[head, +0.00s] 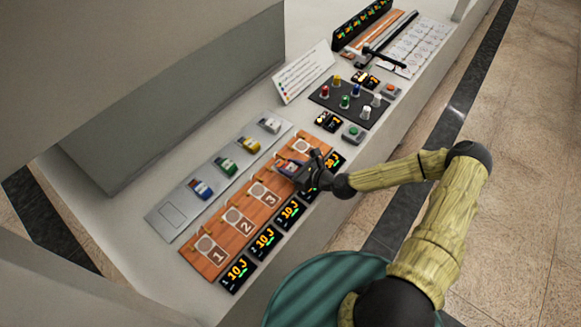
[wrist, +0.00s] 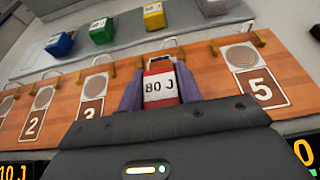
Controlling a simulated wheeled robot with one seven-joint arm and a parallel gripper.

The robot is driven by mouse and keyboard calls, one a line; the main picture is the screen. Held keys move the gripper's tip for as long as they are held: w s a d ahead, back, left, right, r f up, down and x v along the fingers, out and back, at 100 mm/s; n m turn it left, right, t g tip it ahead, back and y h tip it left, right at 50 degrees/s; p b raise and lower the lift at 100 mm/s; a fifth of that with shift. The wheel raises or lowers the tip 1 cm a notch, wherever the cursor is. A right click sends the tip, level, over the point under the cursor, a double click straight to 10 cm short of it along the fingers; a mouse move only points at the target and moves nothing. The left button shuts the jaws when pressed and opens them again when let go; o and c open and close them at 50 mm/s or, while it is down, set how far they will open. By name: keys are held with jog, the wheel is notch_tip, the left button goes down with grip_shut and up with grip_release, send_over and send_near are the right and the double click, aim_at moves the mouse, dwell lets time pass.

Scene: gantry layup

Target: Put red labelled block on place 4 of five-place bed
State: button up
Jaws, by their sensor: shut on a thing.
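The red block (wrist: 160,87) carries a white label reading "80 J". In the wrist view it stands between the two fingers of my gripper (wrist: 160,80), which is shut on it. My gripper (head: 291,166) is low over the wooden five-place bed (head: 212,262), between the places marked 3 (head: 264,192) and 5 (wrist: 262,88), at the fourth place. The block and my gripper hide that place's number and disc. I cannot tell whether the block rests on the bed or is just above it.
A grey tray (head: 188,214) behind the bed holds blue (head: 201,188), green (head: 225,166), yellow (head: 250,145) and white (head: 270,125) blocks; its near-left space is empty. Displays (head: 237,272) run along the front. A dark knob panel (head: 335,103) stands farther right.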

jog(key=o, duration=1)
jog(key=shift+o, duration=0.2)
jog(key=shift+r, duration=0.15)
jog(key=shift+r+p, duration=0.55)
jog(key=shift+p, duration=0.1)
jog(key=b+v, duration=0.3)
jog(key=v, duration=0.9)
jog(key=shift+f+b, duration=0.1)
jog(key=shift+b, duration=0.25)
